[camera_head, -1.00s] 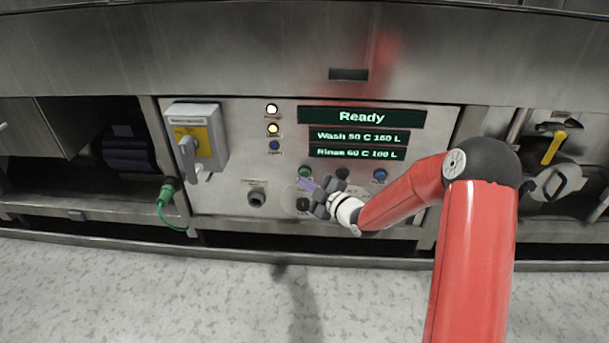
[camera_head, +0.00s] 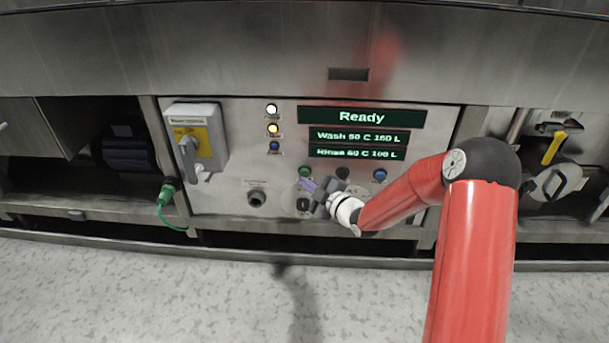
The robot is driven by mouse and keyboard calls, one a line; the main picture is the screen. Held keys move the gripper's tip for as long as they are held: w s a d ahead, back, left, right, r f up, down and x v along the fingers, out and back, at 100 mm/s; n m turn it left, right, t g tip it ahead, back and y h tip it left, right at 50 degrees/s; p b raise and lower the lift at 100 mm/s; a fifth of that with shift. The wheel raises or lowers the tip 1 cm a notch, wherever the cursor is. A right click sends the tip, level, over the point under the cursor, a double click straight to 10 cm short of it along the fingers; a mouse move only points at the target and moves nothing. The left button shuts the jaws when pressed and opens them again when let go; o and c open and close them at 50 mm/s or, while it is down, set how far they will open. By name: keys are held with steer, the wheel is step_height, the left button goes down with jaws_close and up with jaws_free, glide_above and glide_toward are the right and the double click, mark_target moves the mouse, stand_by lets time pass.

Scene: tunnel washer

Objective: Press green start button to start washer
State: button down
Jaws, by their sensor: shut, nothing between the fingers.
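The green start button (camera_head: 305,172) is a small round button on the washer's steel control panel (camera_head: 230,150), below the displays. My gripper (camera_head: 306,185) is shut and empty. Its fingertips are just below the green button, in front of the panel. I cannot tell whether they touch anything. My gripper and wrist hide part of the panel's lower right.
A black button (camera_head: 342,173) and a blue button (camera_head: 379,175) are right of the green one. A grey switch box (camera_head: 195,140) with a yellow plate and a green plug (camera_head: 167,191) are at left. A yellow-handled valve (camera_head: 553,148) is at right. The floor in front is clear.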

steer(key=shift+w, duration=0.15)
steer(key=shift+w+b, duration=0.25)
steer(key=shift+b, duration=0.15)
steer(key=shift+w, duration=0.55)
stand_by(0.7)
steer(key=shift+s+b, duration=0.1)
steer(key=shift+b, duration=0.2)
steer(key=shift+s+b, duration=0.4)
steer(key=shift+s, duration=0.45)
steer(key=shift+s+b, duration=0.95)
steer(key=shift+s, duration=1.55)
